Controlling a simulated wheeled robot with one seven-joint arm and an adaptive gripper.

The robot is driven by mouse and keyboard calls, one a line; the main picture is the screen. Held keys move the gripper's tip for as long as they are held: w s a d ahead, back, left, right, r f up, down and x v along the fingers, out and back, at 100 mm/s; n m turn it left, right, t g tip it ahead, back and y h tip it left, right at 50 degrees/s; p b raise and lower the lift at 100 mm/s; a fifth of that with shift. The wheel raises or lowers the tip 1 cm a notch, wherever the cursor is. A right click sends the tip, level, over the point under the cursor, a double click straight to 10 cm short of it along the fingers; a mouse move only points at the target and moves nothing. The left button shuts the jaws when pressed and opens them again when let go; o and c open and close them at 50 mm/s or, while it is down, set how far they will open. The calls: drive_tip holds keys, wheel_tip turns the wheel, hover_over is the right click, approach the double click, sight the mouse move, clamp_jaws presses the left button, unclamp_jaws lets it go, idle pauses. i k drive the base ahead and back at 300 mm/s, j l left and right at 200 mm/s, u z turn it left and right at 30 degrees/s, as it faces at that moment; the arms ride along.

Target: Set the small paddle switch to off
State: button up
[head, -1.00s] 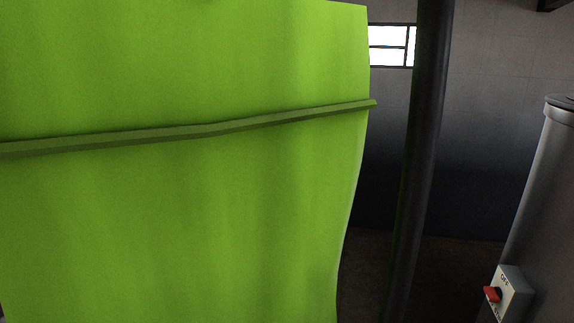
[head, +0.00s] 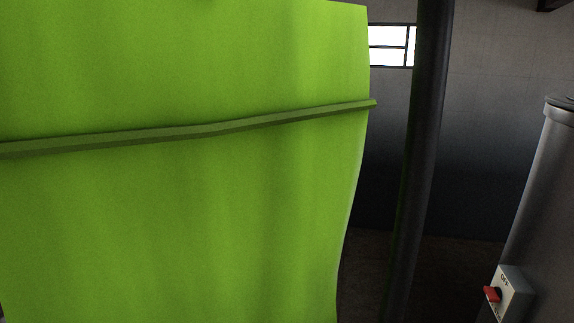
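A small switch box (head: 516,295) with a pale face is mounted low on the side of the grey cylindrical tank at the right edge of the head view. A red paddle (head: 492,293) sticks out from its face toward the left. The lettering above the paddle seems to read "OFF"; lettering below it is cut off by the bottom of the picture. I cannot tell the paddle's exact setting. My gripper is not in view.
A large bright green panel (head: 190,215) with a rail (head: 215,128) across it fills the left and middle. A dark upright pole (head: 418,150) stands between it and the grey tank (head: 548,190). Dark floor shows behind. A window (head: 392,46) is in the back wall.

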sight(494, 294)
drive_tip(key=z, duration=1.25)
